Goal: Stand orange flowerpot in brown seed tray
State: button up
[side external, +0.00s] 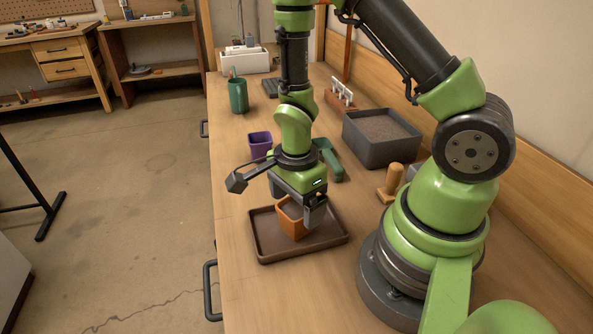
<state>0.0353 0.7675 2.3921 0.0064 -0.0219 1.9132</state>
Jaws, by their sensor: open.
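The orange flowerpot (291,222) stands upright, as far as I can tell, in the brown seed tray (270,256). It is near the middle of the tray, with the tray's rim around it. My gripper (294,208) points down right at the pot. One finger shows at the pot's right side and the other at its back left. The fingers are open; whether either touches the pot I cannot tell. The pot's upper back part is partly hidden by my gripper.
A grey soil-filled box (381,138) and a wooden-handled tool (390,183) are to the right. A green cup (238,96) stands further back. The bench's left edge is near the tray.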

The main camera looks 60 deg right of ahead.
notch_tip(320, 180, up, 8)
notch_tip(320, 180, up, 12)
jog(key=n+t, duration=0.4)
jog(key=n, duration=0.5)
send_over(296, 210)
jog(key=s+a, duration=0.2)
jog(key=s+a+r+n+t+y, duration=0.1)
jog(key=s+r+n+t+y, duration=0.1)
jog(key=s+r+n, duration=0.3)
jog(key=shift+s+a+r+n+t, duration=0.25)
jog(key=shift+r+n+t, duration=0.35)
jog(key=shift+n, duration=1.5)
